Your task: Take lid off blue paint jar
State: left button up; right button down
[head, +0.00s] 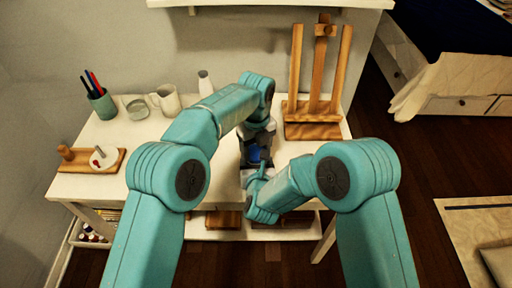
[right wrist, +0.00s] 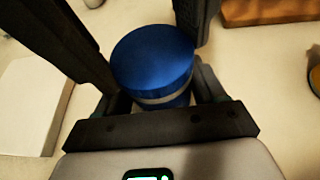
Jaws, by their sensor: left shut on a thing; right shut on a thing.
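The blue paint jar (head: 256,154) stands upright over the white table, between my two grippers in the head view. In the right wrist view, its round blue lid (right wrist: 150,55) shows above a pale band, with blue jar body (right wrist: 170,102) below. My left gripper (head: 258,145) comes in from the far side, shut on the jar near its top. My right gripper (head: 250,172) comes in from the near side, shut on the jar lower down. Dark fingers flank the jar on both sides. The lid looks seated. Exact finger contacts are partly hidden.
A wooden easel (head: 316,85) stands at the table's back right. A pen cup (head: 102,104), glass dish (head: 137,108), mug (head: 167,100) and white bottle (head: 205,83) stand at the back left. A wooden board (head: 113,165) with a white round piece lies at the left. A shelf (head: 270,3) overhangs the back.

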aim_at(256, 152)
pick_arm(q)
jog(key=n, duration=0.5)
jog(key=shift+n, duration=0.3)
jog(key=o, duration=1.2)
jog(key=shift+r, duration=2.3)
jog(key=shift+c, duration=0.4)
jog(key=shift+r, duration=0.3)
jog(key=shift+c, duration=1.1)
notch_tip(256, 152, up, 3)
jog(key=shift+d+f+m, duration=0.1)
jog(key=shift+f+m, duration=0.05)
jog(key=shift+m, duration=0.95)
notch_tip(256, 152, down, 8)
jog(key=shift+r, duration=0.1)
